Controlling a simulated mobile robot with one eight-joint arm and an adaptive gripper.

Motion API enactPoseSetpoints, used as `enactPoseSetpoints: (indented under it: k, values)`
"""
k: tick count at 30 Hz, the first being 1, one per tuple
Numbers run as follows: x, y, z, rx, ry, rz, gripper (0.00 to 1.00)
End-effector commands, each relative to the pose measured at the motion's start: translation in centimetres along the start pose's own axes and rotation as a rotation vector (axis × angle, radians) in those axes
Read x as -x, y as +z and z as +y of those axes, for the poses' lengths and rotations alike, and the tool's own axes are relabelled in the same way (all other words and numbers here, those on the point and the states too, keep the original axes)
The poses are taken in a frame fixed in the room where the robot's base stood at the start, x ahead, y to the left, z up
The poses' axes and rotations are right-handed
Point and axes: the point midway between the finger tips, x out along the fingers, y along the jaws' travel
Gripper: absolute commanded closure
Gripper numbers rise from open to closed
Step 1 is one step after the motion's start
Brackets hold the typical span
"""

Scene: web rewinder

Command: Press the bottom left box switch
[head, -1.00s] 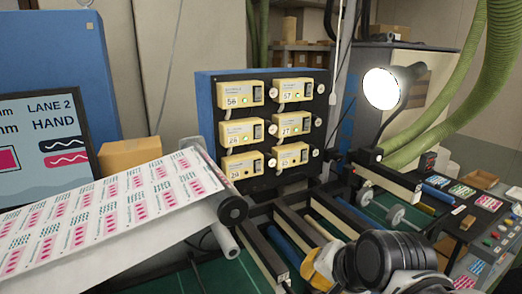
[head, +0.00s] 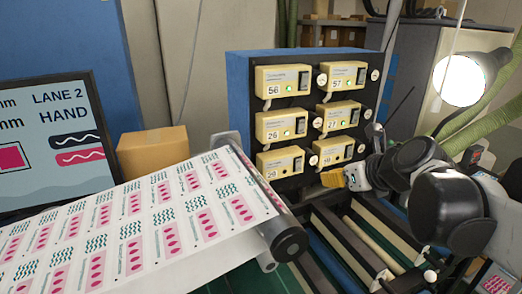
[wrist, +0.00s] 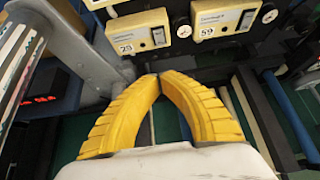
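The bottom left box (head: 280,163) is yellow with a number that looks like 29, low on the blue-framed black panel. Its dark rocker switch (head: 298,164) is at its right side. In the wrist view this box (wrist: 138,35) is at the top, its switch (wrist: 158,37) at its right end. My gripper (head: 332,179) has yellow ribbed fingers and is beside the lower right box in the head view. In the wrist view the fingertips (wrist: 155,76) meet, with nothing between them, below the bottom left box and apart from it.
The other boxes fill the panel (head: 238,105), including the lower right box (head: 340,150). A roller (head: 288,238) with a printed web stands left of the panel. Rails (head: 350,245) run below it. A lit lamp (head: 460,80) is at the right.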

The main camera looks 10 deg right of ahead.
Motion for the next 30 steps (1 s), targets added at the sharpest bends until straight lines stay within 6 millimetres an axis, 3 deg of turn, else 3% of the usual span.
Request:
enactPoseSetpoints:
  k: [11,26,30]
  values:
    - [-0.7,0.0,0.0,0.004,0.001,0.001,1.0]
    - [-10.4,0.1,0.1,0.005,0.002,0.001,1.0]
    - [-12.1,1.3,0.1,0.005,0.001,0.0,1.0]
